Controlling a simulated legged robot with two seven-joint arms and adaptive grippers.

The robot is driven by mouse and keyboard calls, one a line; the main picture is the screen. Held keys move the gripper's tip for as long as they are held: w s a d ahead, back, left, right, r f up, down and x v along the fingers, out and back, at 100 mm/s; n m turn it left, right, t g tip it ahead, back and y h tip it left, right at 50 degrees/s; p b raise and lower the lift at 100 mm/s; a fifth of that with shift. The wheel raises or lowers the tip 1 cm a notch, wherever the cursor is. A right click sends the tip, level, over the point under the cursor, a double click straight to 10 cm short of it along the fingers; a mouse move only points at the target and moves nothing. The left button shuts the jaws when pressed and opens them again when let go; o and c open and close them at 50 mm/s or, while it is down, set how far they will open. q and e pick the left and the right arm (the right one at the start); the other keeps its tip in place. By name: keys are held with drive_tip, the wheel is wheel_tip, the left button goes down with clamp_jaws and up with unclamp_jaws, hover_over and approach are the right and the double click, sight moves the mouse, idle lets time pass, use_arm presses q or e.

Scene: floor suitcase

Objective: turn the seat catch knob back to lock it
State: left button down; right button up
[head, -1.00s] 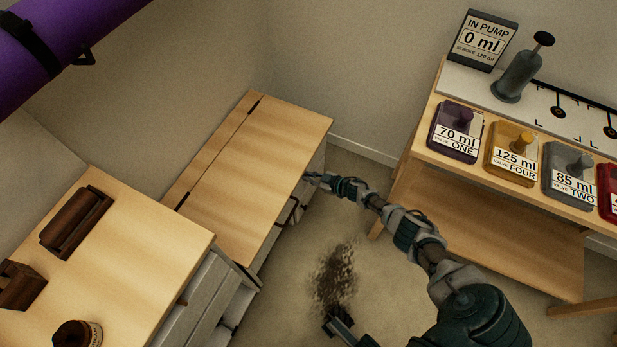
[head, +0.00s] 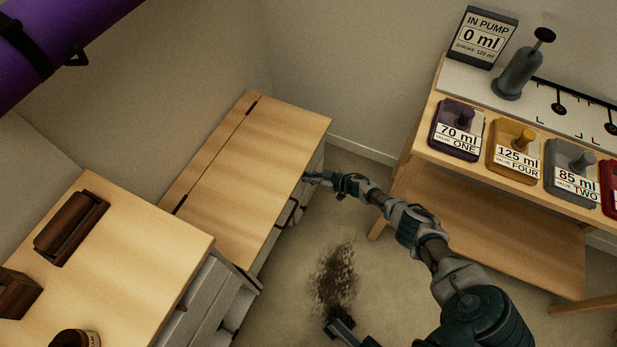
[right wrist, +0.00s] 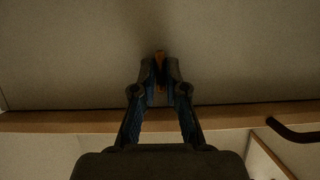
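The wooden seat bench (head: 245,185) stands against the wall with its lid down. My right gripper (head: 310,178) reaches the bench's front face, just under the lid's front edge. In the right wrist view, the right fingers (right wrist: 160,72) are close together around a small orange-brown piece, which appears to be the seat catch knob (right wrist: 160,58). The fingers hide most of it, and its turn angle cannot be read. A dark piece at the bottom of the head view may be my left gripper (head: 340,326); its fingers cannot be made out.
A dark curved handle (right wrist: 290,132) shows right of the gripper in the wrist view. A wooden cabinet (head: 150,250) stands at the left. A table (head: 480,215) with labelled valve blocks and a pump (head: 517,72) stands at the right. A dark patch (head: 335,280) marks the floor.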

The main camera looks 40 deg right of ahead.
drive_tip(key=o, duration=0.3)
drive_tip(key=shift+s+d+f, duration=0.15)
drive_tip(key=shift+d+f, duration=0.05)
drive_tip(key=shift+f, duration=0.05)
drive_tip(key=shift+o, duration=0.2)
drive_tip(key=shift+r, duration=0.1)
drive_tip(key=shift+a+r, duration=0.1)
drive_tip(key=shift+a, duration=0.1)
